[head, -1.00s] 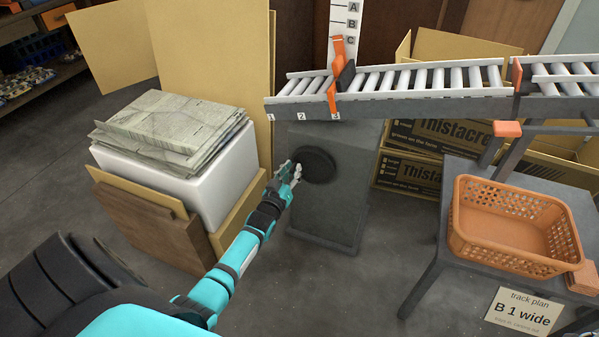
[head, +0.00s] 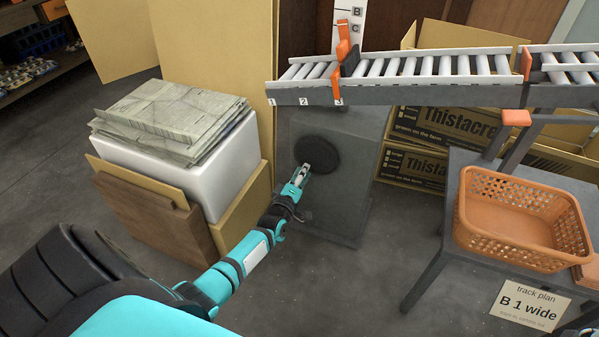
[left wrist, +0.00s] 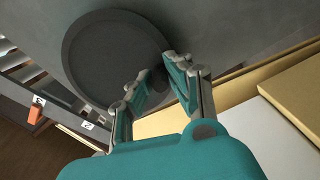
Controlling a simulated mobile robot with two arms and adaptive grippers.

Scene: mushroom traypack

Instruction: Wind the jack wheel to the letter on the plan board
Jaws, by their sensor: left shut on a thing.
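The jack wheel (head: 318,153) is a dark round disc on the face of a grey jack housing (head: 342,205). It also fills the upper middle of the left wrist view (left wrist: 112,55). The plan board (head: 530,303) reads "track plan B 1 wide". A white letter scale (head: 349,12) behind the track shows B and C, with an orange piece (head: 344,42) near C. My right gripper is out of view.
The roller track (head: 420,92) runs above the housing, marked 1, 2, 3. An orange basket (head: 520,255) stands on a grey table at right. A white box (head: 215,175) under stacked cardboard stands left of the wheel. Thistacre cartons (head: 412,167) are behind.

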